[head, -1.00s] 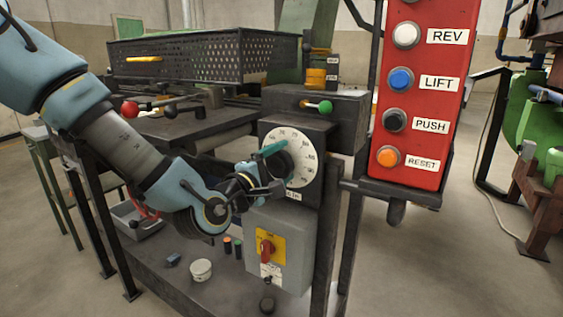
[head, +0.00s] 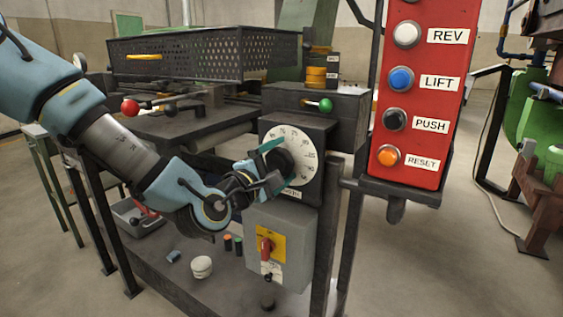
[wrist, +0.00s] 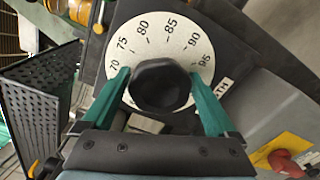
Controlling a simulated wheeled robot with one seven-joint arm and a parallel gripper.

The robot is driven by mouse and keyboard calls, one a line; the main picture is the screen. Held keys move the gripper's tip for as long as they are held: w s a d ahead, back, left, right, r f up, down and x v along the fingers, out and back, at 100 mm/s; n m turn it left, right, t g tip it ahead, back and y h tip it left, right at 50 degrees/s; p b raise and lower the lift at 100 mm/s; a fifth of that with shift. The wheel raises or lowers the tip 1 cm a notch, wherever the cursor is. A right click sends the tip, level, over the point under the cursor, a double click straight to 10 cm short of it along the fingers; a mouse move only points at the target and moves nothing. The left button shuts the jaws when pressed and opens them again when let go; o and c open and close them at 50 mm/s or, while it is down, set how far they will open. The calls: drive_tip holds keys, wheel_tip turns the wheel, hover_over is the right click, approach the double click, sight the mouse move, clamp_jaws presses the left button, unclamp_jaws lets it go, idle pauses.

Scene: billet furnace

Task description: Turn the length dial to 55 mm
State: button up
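The length dial (head: 301,148) is a white disc with black numbers on a dark box. In the wrist view, the dial (wrist: 150,27) shows 70 to 95 around its far side; its near side and 55 are hidden. A black knob (wrist: 162,86) sits at its centre. My gripper (wrist: 160,76) is open, with one teal finger on each side of the knob. Thin strips of dial seem to show between fingers and knob, so I cannot tell whether they touch. In the head view, my gripper (head: 274,162) is at the dial's left side.
A grey switch box with a red rotary switch (head: 266,248) is just below the dial. A green-knobbed lever (head: 325,105) is above it. A red button panel (head: 420,95) stands to the right. A perforated black basket (head: 200,55) is behind my arm.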

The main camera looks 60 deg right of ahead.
drive_tip(key=shift+o, duration=0.3)
drive_tip(key=shift+a, duration=0.15)
drive_tip(key=shift+a, duration=0.3)
drive_tip(key=a+p, duration=0.4)
drive_tip(key=a, duration=0.6)
